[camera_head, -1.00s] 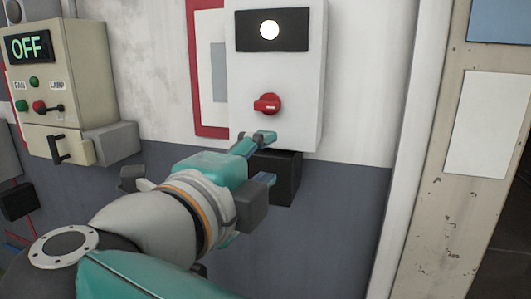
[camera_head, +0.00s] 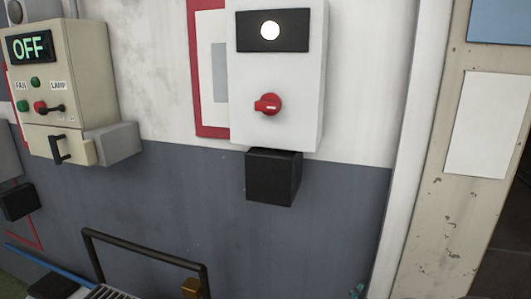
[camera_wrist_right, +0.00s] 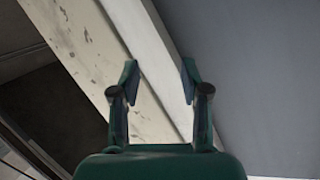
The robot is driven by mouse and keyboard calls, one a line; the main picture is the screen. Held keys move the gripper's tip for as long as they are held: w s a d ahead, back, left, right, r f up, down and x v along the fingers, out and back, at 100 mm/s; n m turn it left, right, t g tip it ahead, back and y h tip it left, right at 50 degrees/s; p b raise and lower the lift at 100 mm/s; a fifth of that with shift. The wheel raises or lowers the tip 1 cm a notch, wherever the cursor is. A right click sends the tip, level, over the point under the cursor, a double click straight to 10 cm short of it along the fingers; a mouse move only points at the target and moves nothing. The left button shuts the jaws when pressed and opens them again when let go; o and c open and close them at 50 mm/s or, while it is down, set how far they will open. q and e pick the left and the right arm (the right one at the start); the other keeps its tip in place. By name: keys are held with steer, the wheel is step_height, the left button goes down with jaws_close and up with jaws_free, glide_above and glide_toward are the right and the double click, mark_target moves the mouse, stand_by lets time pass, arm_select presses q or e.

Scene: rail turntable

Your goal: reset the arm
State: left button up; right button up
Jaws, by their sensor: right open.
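My right gripper (camera_wrist_right: 160,82) is open and empty in the right wrist view, its two fingers apart in front of a pale post and grey wall. In the head view only a small teal bit at the bottom edge, right of centre, may be part of my arm. A white control box (camera_head: 277,70) hangs on the wall with a red rotary switch (camera_head: 267,104) and a lit white lamp (camera_head: 270,30). Nothing touches the switch. My left gripper is not in view.
A beige panel (camera_head: 75,95) with an OFF display stands at the left. A black box (camera_head: 273,178) sits under the white box. A dark rail frame (camera_head: 145,248) is at the bottom left. A worn post (camera_head: 450,210) bounds the right side.

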steer(key=s+a+f+n+g+y, duration=0.2)
steer(key=s+f+n+y, duration=0.15)
steer(key=s+f, duration=0.6)
steer(key=s+a+f+n+g+y, duration=0.2)
steer(key=s+f+g+y, duration=0.3)
steer(key=f, duration=0.7)
steer(key=s+a+f+n+g+y, duration=0.1)
steer(key=s+a+n+g+y, duration=0.1)
steer(key=s+a, duration=0.3)
steer(key=s+a+f+n+g+y, duration=0.1)
steer(key=s+a, duration=0.4)
steer(key=s, duration=0.7)
steer(key=shift+s+n+g+y, duration=0.35)
steer(key=shift+n+g, duration=0.15)
steer(key=shift+n, duration=0.55)
steer(key=shift+a+f, duration=0.1)
